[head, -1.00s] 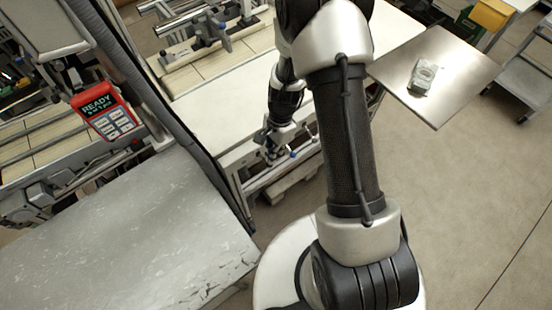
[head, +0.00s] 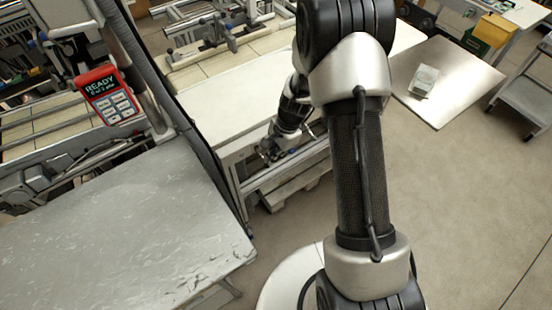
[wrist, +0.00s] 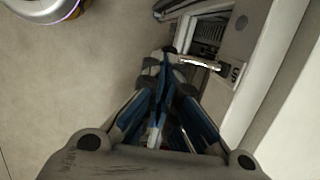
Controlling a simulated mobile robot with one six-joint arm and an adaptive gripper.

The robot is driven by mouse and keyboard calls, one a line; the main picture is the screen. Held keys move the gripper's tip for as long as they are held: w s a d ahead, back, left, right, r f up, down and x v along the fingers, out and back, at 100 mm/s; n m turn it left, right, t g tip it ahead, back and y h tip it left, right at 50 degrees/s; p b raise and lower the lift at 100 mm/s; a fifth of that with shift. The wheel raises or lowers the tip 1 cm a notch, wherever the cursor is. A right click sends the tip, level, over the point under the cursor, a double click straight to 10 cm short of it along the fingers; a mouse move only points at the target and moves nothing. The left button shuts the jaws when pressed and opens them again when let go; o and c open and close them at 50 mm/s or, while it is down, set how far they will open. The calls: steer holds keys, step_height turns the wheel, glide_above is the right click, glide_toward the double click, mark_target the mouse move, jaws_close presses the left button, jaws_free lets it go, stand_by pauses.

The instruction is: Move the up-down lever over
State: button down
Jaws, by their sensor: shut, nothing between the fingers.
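In the wrist view, a pale metal lever (wrist: 200,62) sticks out from a panel (wrist: 240,40) with a dark slot on the side of the bench. My gripper (wrist: 165,60), with blue finger sides, is shut and empty. Its tips are at the lever's outer left end; I cannot tell whether they touch it. In the head view my gripper (head: 268,152) is low at the front side of the white bench (head: 225,110). There my gripper and arm hide the lever.
A red handheld panel reading READY (head: 104,92) hangs at the left over a grey worn table (head: 110,225). A metal plate (head: 450,95) with a small pale packet (head: 424,80) is at the right. Open floor (head: 480,200) lies at the right.

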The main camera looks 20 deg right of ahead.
steer(key=shift+p+v, duration=0.7)
steer(key=shift+v, duration=0.2)
steer(key=shift+a, duration=0.2)
steer(key=s+d+r+p, duration=0.2)
steer(key=s+r, duration=0.1)
steer(key=r, duration=0.3)
steer(key=s+d+r+p, duration=0.2)
steer(key=r, duration=0.3)
steer(key=shift+s+d+r, duration=0.35)
steer(key=shift+r, duration=0.05)
